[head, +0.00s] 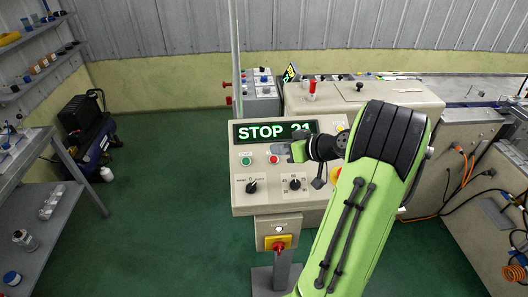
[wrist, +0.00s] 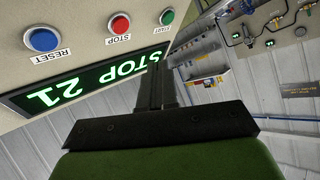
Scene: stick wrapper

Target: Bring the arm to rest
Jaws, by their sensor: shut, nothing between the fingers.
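My green and black arm (head: 372,190) reaches up from the lower right in the head view, in front of the control panel (head: 240,195). My gripper (wrist: 157,57) is shut and empty in the wrist view, its fingers together in front of the display. In the head view the wrist covers part of the panel and the fingers are hard to make out. The display (head: 262,132) reads "STOP 21". In the wrist view the panel appears upside down, with the blue RESET button (wrist: 43,39), red STOP button (wrist: 120,22) and green START button (wrist: 166,16) apart from the fingers.
A red and yellow main switch (head: 278,243) sits below the panel. The machine housing (head: 410,92) stands behind and right of my arm. Green floor (head: 165,190) is clear between shelves and panel.

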